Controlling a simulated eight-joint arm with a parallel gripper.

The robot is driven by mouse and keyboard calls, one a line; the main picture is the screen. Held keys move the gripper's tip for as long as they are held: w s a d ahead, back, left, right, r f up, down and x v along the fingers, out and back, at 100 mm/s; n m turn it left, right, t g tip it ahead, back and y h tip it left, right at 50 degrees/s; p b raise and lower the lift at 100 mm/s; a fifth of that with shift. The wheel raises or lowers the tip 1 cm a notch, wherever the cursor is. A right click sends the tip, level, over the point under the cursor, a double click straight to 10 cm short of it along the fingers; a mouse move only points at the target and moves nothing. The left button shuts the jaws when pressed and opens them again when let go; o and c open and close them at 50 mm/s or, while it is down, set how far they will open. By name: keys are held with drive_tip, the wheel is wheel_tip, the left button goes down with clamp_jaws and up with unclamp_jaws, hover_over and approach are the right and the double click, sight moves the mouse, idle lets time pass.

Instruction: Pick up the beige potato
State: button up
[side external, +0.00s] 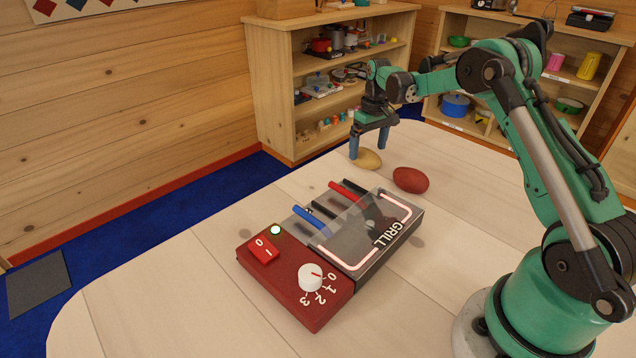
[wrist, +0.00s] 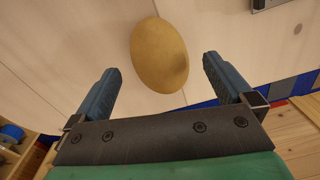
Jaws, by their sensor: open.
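The beige potato (side external: 368,160) lies on the pale wooden table near its far edge in the side view. In the wrist view the beige potato (wrist: 160,56) lies at the top middle, ahead of the fingertips and roughly centred between them. My gripper (side external: 369,150) is open, with its blue fingers pointing down just above and beside the potato. In the wrist view my gripper (wrist: 163,66) shows both fingers apart with nothing between them but a view of the potato's near end. I cannot tell the exact height gap.
A red potato (side external: 411,180) lies to the right of the beige one. A toy grill (side external: 345,250) with a red control box and coloured skewer handles stands nearer on the table. Shelves (side external: 270,90) stand behind. The table's left part is clear.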

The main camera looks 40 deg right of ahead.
drive_tip(key=shift+f, duration=1.15)
drive_tip(key=c, duration=1.2)
drive_tip(key=shift+c, duration=0.2)
